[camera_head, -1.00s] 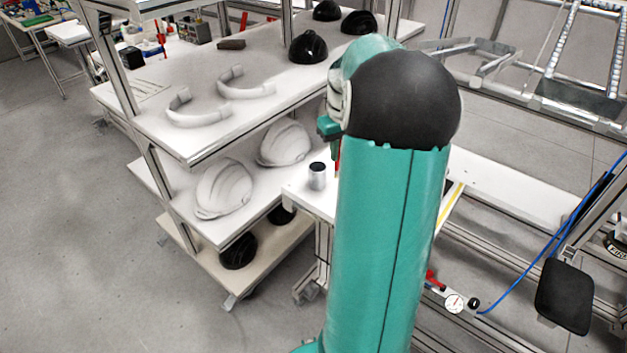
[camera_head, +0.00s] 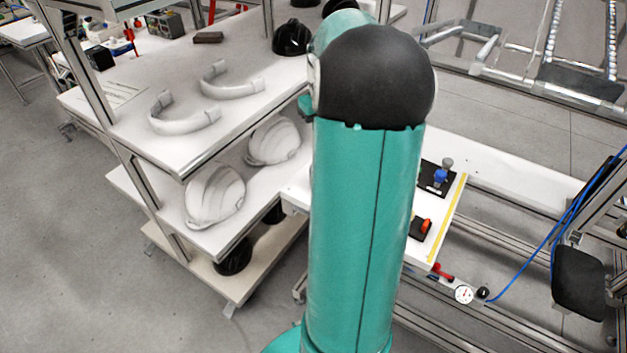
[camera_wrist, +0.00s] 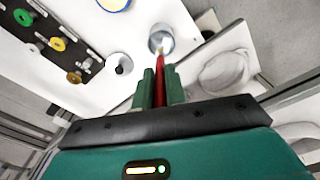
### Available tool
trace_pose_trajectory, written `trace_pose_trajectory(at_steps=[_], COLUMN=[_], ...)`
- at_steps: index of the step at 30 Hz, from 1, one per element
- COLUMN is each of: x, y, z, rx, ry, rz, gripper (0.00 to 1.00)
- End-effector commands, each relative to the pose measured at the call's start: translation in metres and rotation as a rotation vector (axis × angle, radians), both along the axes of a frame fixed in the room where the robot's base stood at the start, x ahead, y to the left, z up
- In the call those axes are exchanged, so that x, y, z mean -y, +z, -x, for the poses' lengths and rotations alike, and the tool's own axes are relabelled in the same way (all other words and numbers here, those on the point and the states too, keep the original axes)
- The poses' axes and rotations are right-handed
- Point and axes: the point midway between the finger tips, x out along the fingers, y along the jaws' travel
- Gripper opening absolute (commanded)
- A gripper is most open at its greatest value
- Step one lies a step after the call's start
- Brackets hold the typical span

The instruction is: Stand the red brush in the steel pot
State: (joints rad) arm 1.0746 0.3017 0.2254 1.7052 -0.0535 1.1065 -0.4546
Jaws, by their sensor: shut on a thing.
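The red brush (camera_wrist: 160,82) is held between the two green fingers of my gripper (camera_wrist: 161,88) in the wrist view. Its far end points toward the steel pot (camera_wrist: 161,38), a grey cylinder on the white table (camera_wrist: 119,95). The brush's end overlaps the pot's opening in this view; I cannot tell whether it is above the rim or inside. In the head view my own arm hides the pot, the brush and the fingers.
A black rack (camera_wrist: 47,40) with coloured pieces lies on the table. A small round grey-black item (camera_wrist: 120,64) stands near the pot. Beside the table, shelves hold white helmet shells (camera_head: 214,196).

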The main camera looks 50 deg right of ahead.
Motion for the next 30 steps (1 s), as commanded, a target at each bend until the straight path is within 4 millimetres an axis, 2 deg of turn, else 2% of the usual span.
trace_pose_trajectory(at_steps=[3, 10, 17, 22, 30], x=[-0.001, -0.001, -0.001, 0.0, 0.0], y=[-0.007, -0.049, -0.072, -0.096, -0.1], z=[0.001, 0.005, 0.005, 0.004, 0.002], rx=[-0.001, -0.002, -0.002, -0.002, 0.0], ry=[0.001, 0.0, 0.002, 0.001, 0.001], rz=[-0.002, -0.004, -0.002, -0.003, 0.0], gripper=[0.0, 0.0, 0.0, 0.0, 0.0])
